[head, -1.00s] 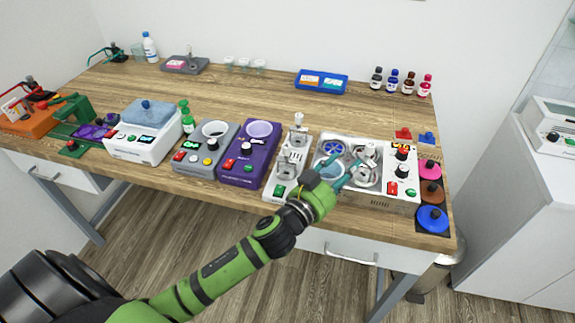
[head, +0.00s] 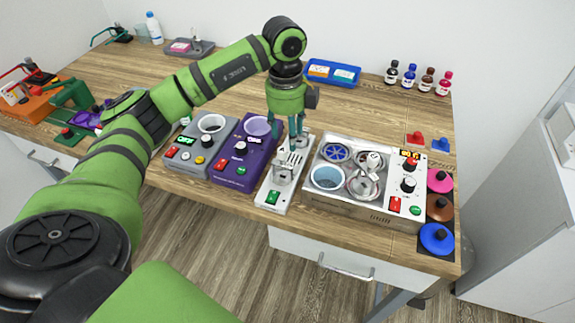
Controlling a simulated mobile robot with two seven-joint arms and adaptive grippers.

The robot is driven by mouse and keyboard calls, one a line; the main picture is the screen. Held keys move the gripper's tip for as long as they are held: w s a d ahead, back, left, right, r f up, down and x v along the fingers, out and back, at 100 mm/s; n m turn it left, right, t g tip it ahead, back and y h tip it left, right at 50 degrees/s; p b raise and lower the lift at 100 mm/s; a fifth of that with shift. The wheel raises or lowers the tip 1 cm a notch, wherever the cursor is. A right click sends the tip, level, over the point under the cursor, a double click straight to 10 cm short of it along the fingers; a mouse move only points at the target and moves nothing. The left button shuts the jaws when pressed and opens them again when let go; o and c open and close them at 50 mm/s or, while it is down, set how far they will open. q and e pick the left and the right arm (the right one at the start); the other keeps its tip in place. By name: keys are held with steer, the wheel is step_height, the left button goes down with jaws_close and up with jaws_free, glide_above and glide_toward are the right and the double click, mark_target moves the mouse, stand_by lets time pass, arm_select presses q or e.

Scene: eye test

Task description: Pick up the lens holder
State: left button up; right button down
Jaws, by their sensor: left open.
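My left gripper (head: 286,130) points straight down with its teal fingers spread. It is over the back part of a narrow white device (head: 272,196). A small slotted metal rack (head: 288,165) sits on that device, just in front of the fingertips and lower in the picture. It looks like the lens holder, but I cannot tell for sure. Nothing shows between the fingers. Whether a finger touches anything is not clear. The back of the device is partly hidden by the gripper. My right gripper is not in view.
A metal bath unit (head: 345,204) with round baskets stands right of the white device. A purple device (head: 232,172) and a grey device (head: 190,160) stand close on its left. Coloured discs (head: 437,238) line the right edge. Bottles (head: 409,78) and a blue tray (head: 332,84) are behind.

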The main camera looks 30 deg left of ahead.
mark_target(282, 150)
arm_select(q)
steer(key=shift+s+a+r+y, duration=0.1)
steer(key=shift+a+y, duration=0.2)
steer(key=shift+a, duration=0.3)
steer(key=shift+s+f+p, duration=0.1)
steer(key=shift+f+p, duration=0.1)
steer(key=shift+p, duration=0.2)
steer(key=f+p, duration=0.2)
steer(key=f, duration=0.1)
steer(key=f+p, duration=0.1)
steer(key=f, duration=0.1)
steer(key=shift+s+f, duration=0.25)
steer(key=shift+f, duration=0.45)
jaws_close()
